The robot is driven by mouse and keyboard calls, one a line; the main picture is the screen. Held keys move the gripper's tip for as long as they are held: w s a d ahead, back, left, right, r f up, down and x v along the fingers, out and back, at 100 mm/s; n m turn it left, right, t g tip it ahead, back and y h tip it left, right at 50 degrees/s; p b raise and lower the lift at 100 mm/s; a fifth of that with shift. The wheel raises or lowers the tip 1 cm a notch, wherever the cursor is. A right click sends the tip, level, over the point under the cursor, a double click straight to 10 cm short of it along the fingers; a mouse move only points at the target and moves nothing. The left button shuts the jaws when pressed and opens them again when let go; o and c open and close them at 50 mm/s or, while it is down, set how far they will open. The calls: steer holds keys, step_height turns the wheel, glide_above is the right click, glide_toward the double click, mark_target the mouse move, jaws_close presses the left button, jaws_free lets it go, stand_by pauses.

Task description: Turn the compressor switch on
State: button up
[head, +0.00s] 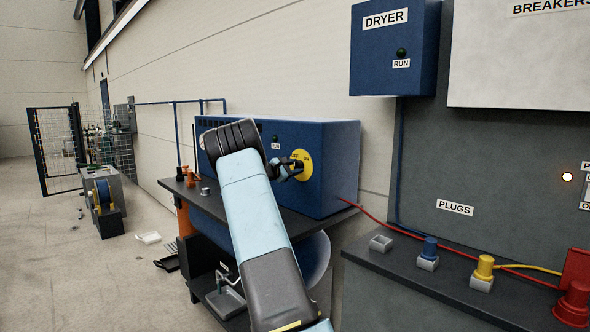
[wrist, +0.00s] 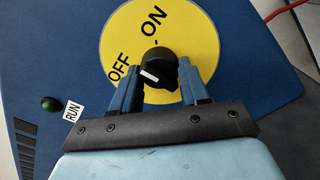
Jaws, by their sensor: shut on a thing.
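The compressor (head: 335,175) is a blue box on a dark bench, with a yellow switch plate (head: 305,165) on its front. In the wrist view the yellow plate (wrist: 200,40) carries the words OFF and ON around a black knob (wrist: 157,58). The knob's white mark is at its lower left, nearer OFF than ON. My gripper (wrist: 161,82) is shut on the knob, with one blue finger on each side. In the head view my gripper (head: 286,170) is at the plate's left side and covers part of it.
A green lamp (wrist: 50,104) marked RUN sits beside the plate and looks dark. A red hose (head: 400,227) runs from the compressor toward the plugs bench (head: 400,285) at right. The blue dryer box (head: 395,60) hangs above. Open floor (head: 60,260) lies at left.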

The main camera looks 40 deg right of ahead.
steer(key=m, duration=0.9)
steer(key=shift+a+f, duration=0.15)
steer(key=shift+f, duration=0.1)
steer(key=shift+f+m, duration=0.1)
steer(key=shift+m, duration=0.2)
steer(key=o, duration=1.1)
steer(key=shift+r, duration=0.2)
steer(key=shift+c, duration=0.2)
steer(key=s+a, duration=0.1)
steer(key=a, duration=1.2)
steer(key=shift+a, duration=0.35)
